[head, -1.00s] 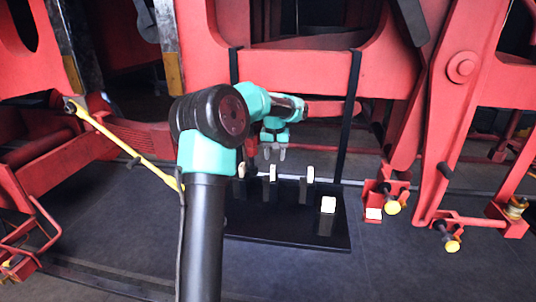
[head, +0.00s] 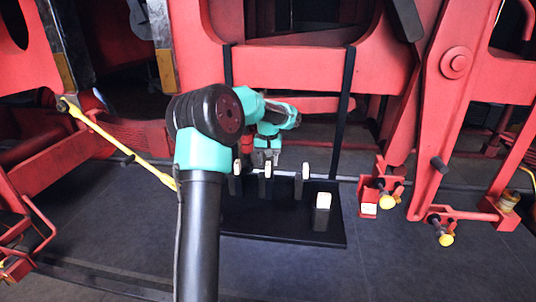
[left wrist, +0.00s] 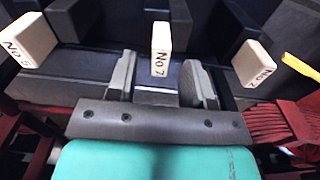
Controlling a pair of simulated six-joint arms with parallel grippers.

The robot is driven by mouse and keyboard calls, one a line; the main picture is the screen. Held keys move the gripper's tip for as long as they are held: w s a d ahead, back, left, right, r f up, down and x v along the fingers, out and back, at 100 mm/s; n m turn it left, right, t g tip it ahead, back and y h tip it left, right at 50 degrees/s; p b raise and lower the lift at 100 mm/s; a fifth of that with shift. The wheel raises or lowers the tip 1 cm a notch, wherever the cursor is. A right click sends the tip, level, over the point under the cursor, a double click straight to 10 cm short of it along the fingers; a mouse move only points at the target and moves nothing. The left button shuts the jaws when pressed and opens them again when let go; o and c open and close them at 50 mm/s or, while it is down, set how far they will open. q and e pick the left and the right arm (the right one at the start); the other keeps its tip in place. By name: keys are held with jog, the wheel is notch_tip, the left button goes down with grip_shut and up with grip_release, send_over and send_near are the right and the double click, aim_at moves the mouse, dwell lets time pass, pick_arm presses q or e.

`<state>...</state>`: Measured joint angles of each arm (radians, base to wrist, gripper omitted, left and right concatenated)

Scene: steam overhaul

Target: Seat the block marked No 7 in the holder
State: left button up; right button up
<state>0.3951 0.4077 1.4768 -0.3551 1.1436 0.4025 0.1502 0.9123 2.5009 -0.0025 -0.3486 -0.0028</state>
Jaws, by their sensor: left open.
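The pale block marked No 7 (left wrist: 161,42) stands upright between my open left fingers in the left wrist view, a little beyond their tips. In the head view it appears to be the middle block (head: 265,170) of the back row. My left gripper (left wrist: 160,82) is open and empty; no finger visibly touches the block. In the head view the gripper (head: 266,157) is just behind that row. The block's lower end is at a dark support. I cannot tell which dark part is the holder. My right gripper is out of view.
Other marked blocks flank it in the left wrist view, one left (left wrist: 29,40) and one right (left wrist: 254,64). A pale-topped piece (head: 323,201) stands at the front of the black board (head: 270,225). A yellow bar (head: 120,145) leans at left. Red framework rises behind.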

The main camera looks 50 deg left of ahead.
aim_at(268, 163)
pick_arm(q)
jog(key=shift+f, duration=2.05)
grip_shut()
jog(key=shift+r, duration=0.2)
jog(key=shift+r, duration=1.35)
